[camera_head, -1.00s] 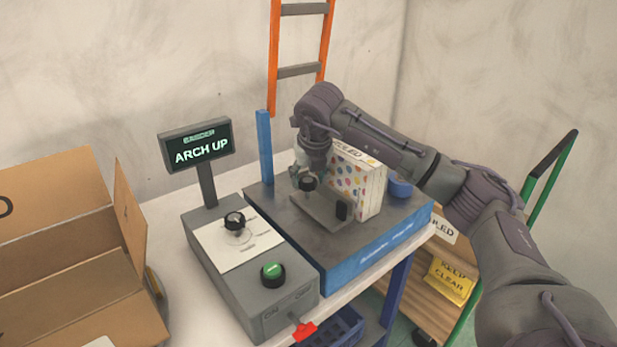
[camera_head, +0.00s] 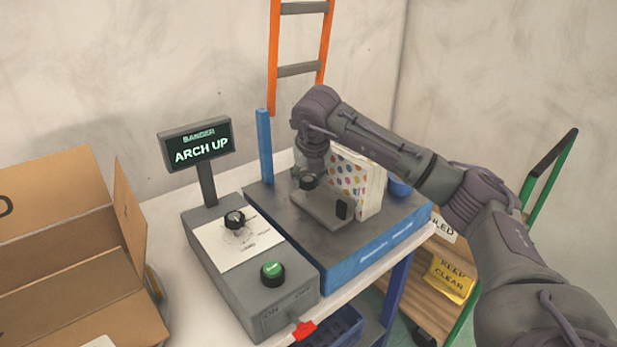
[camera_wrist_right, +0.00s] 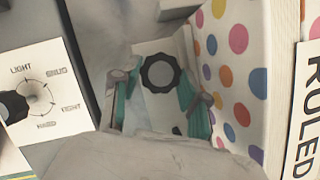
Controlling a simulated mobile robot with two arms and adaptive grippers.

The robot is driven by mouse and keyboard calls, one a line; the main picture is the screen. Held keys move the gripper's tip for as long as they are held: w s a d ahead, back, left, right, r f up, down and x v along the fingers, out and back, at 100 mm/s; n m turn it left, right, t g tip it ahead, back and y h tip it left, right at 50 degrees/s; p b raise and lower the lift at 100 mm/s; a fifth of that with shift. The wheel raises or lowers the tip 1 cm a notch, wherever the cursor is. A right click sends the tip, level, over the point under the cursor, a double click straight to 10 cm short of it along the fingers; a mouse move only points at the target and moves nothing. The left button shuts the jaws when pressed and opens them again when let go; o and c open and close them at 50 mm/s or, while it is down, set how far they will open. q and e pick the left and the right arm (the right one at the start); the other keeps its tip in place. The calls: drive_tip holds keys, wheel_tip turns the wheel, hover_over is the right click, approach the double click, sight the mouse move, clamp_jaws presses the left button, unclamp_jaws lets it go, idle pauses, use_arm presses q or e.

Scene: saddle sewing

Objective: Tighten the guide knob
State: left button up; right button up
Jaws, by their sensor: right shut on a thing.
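The guide knob (camera_head: 307,181) is a dark, ribbed round knob on the grey guide plate (camera_head: 322,208), which lies on the machine's dark top. In the right wrist view the knob (camera_wrist_right: 161,73) sits on a pale strip between the two teal fingers. My right gripper (camera_head: 303,173) is over the knob, pointing down, and is shut on it. In the wrist view the fingers of this gripper (camera_wrist_right: 157,88) stand on either side of the knob. The exact finger contact is partly hidden. My left gripper is out of view.
A polka-dot stack (camera_head: 357,184) stands close beside the gripper. A control box (camera_head: 253,285) with a dial (camera_head: 235,219) and a green button (camera_head: 272,270) is at the left, under a screen (camera_head: 196,146) reading "ARCH UP". An open cardboard box (camera_head: 70,250) is further left.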

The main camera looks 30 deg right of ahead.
drive_tip(key=m+h, duration=0.1)
drive_tip(key=m, duration=0.1)
drive_tip(key=m+g, duration=0.1)
drive_tip(key=m, duration=0.2)
drive_tip(key=shift+w+a+r+h, duration=0.1)
drive_tip(key=shift+w+a+h, duration=0.1)
drive_tip(key=shift+h, duration=0.2)
drive_tip(key=m, duration=0.2)
drive_tip(key=m+g+p, duration=0.1)
drive_tip(key=m, duration=0.2)
drive_tip(key=shift+w+g+h, duration=0.15)
drive_tip(key=shift+g+h, duration=0.15)
drive_tip(key=shift+h, duration=0.1)
drive_tip(key=m+g+p, duration=0.1)
drive_tip(key=m, duration=0.1)
drive_tip(key=shift+r+m, duration=0.15)
drive_tip(key=shift+m, duration=0.25)
drive_tip(key=m+p, duration=0.1)
drive_tip(key=m+g+p, duration=0.1)
drive_tip(key=m, duration=0.1)
drive_tip(key=shift+w+m+g, duration=0.2)
drive_tip(key=shift+m+g, duration=0.1)
drive_tip(key=shift+m+g+p, duration=0.4)
drive_tip(key=shift+m+p, duration=0.3)
drive_tip(key=shift+m, duration=0.5)
drive_tip(key=shift+w+m+g+y+p, duration=0.15)
drive_tip(key=shift+m+g+y+p, duration=0.2)
drive_tip(key=shift+m, duration=0.65)
drive_tip(key=shift+d, duration=0.1)
